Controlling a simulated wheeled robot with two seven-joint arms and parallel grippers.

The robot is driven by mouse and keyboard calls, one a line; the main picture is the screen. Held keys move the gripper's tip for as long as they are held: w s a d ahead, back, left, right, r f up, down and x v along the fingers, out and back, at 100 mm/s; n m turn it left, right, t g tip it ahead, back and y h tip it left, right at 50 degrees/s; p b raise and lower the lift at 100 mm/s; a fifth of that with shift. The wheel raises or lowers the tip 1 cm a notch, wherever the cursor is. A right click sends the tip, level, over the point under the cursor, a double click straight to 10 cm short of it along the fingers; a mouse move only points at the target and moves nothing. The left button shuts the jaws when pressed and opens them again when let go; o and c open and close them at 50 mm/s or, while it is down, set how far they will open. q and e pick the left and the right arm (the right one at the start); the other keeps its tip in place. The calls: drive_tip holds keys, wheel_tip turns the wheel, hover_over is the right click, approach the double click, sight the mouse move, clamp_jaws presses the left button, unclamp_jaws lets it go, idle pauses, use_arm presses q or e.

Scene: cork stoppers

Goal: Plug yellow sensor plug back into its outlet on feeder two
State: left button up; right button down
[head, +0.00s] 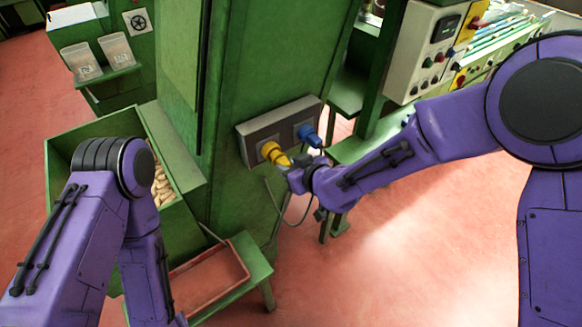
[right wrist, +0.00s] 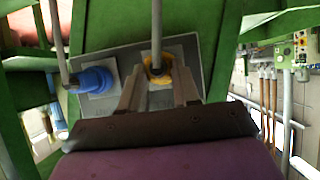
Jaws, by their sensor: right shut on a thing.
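The yellow sensor plug (head: 281,158) is held at the yellow outlet (head: 268,149) on the left half of a grey outlet plate on the green machine. My right gripper (head: 290,166) is shut on the plug and points at the plate. In the right wrist view my right gripper's fingers (right wrist: 158,88) stand on both sides of the yellow piece (right wrist: 157,70), in line with the outlet. The plug meets or nearly meets the outlet; I cannot tell how deep it sits. My left gripper is out of view.
A blue plug (head: 309,136) sits beside the yellow one on the plate (head: 250,132); it also shows in the right wrist view (right wrist: 92,80). A thin grey cable (head: 283,218) hangs below. A green bin of corks (head: 160,187) stands left, a control box (head: 425,50) right.

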drive_tip(key=shift+w+a, duration=0.6)
drive_tip(key=shift+w, duration=0.25)
idle(1.0)
drive_tip(key=c, duration=0.7)
unclamp_jaws()
drive_tip(key=shift+c, duration=0.2)
drive_tip(key=shift+s, duration=0.1)
drive_tip(key=shift+d, duration=0.15)
drive_tip(key=shift+s+d+r, duration=0.2)
drive_tip(key=shift+s+r, duration=0.05)
drive_tip(key=shift+s, duration=0.05)
drive_tip(key=b+v, duration=0.2)
drive_tip(key=v, duration=0.7)
drive_tip(key=shift+s+r, duration=0.15)
drive_tip(key=shift+s, duration=0.05)
